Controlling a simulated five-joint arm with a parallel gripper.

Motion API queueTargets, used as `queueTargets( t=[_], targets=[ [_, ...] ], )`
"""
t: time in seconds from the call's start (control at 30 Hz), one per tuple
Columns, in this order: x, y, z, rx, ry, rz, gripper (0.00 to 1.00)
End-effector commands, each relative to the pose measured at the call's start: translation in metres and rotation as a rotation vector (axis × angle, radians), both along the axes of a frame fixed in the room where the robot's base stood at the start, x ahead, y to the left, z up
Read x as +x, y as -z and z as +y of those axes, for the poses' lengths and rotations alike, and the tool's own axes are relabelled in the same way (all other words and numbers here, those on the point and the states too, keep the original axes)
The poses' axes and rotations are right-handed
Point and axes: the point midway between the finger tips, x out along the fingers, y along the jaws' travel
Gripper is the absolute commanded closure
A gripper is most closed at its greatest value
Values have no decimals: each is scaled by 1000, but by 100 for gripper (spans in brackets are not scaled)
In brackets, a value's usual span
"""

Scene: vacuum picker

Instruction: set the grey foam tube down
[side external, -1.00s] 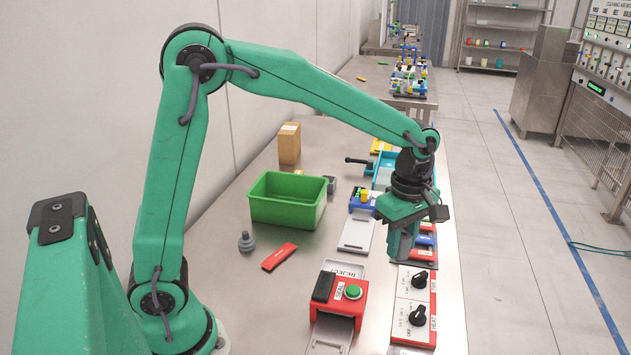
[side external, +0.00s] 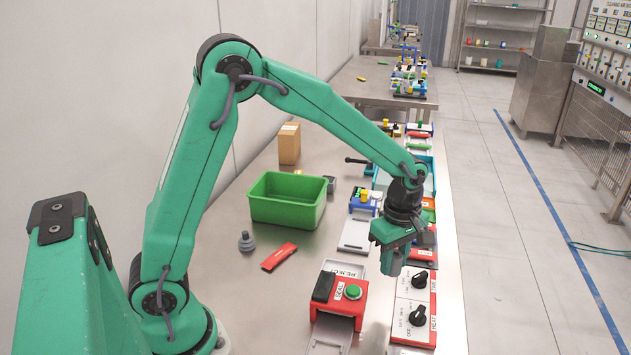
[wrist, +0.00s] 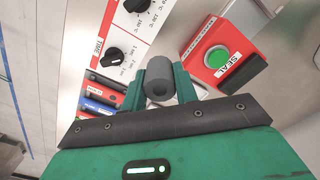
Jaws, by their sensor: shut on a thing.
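In the side view my gripper (side external: 392,265) points down over the bench between the red SEAL box (side external: 340,298) and the knob panel (side external: 413,308). The tube is hard to tell from the fingers there, and I cannot tell whether it touches the surface below.
A green bin (side external: 287,201) stands on the steel bench at left, with a red block (side external: 279,257) and a grey stepped part (side external: 246,242) before it. A cardboard box (side external: 289,144) stands behind. Bare bench lies left of the SEAL box.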

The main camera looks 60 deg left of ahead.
Motion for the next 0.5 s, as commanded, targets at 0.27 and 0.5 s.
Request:
queueTargets(
  t=[0.27,0.5],
  targets=[
    [23,28,41,0,-4,1,92],
    [39,47,68,0,-2,0,92]
  ],
)
